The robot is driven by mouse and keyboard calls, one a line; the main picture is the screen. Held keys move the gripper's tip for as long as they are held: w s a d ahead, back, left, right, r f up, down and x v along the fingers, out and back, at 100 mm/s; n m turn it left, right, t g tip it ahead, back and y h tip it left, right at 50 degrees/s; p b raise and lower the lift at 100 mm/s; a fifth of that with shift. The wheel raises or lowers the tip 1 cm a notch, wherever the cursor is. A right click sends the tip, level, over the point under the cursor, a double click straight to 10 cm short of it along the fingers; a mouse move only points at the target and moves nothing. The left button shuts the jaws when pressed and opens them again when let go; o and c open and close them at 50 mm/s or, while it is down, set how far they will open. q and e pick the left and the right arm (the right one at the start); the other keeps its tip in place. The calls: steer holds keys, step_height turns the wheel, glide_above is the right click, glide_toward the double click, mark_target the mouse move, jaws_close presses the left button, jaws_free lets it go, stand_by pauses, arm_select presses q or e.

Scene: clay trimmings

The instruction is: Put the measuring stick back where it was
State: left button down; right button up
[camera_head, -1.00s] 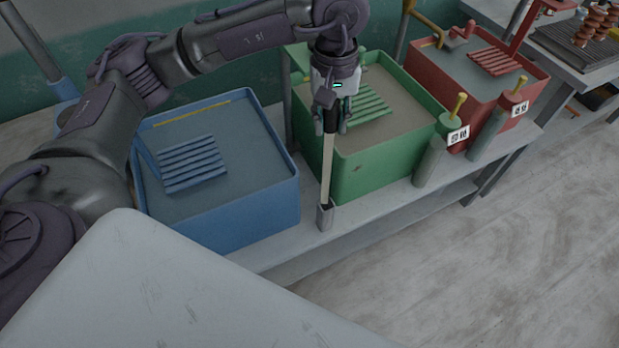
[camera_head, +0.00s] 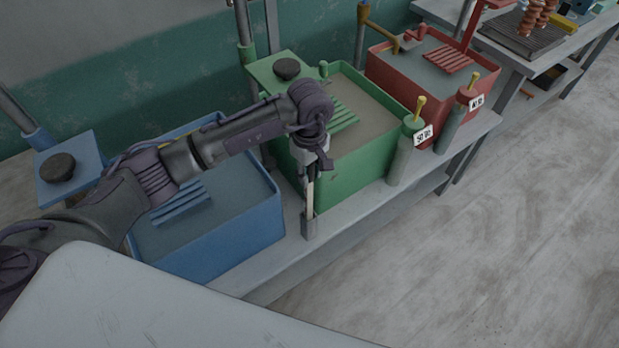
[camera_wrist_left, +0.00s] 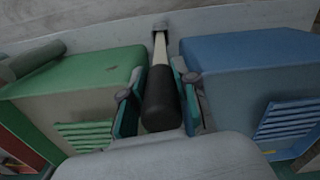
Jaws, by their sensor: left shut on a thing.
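The measuring stick (camera_head: 310,197) has a pale shaft and a black grip. My right gripper is not in view.
The blue tub (camera_head: 222,248) is left of the stick and the green tub (camera_head: 352,170) close on its right. A red tub (camera_head: 385,75) stands farther right. Two labelled cylinders (camera_head: 404,158) stand along the bench front (camera_head: 345,218). The floor is clear.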

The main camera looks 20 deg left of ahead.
mark_target(309, 199)
arm_select(q)
steer(key=shift+f+p, duration=0.3)
steer(key=shift+f, duration=2)
steer(key=c, duration=0.9)
jaws_free()
steer(key=shift+r, duration=0.1)
steer(key=shift+o, duration=0.2)
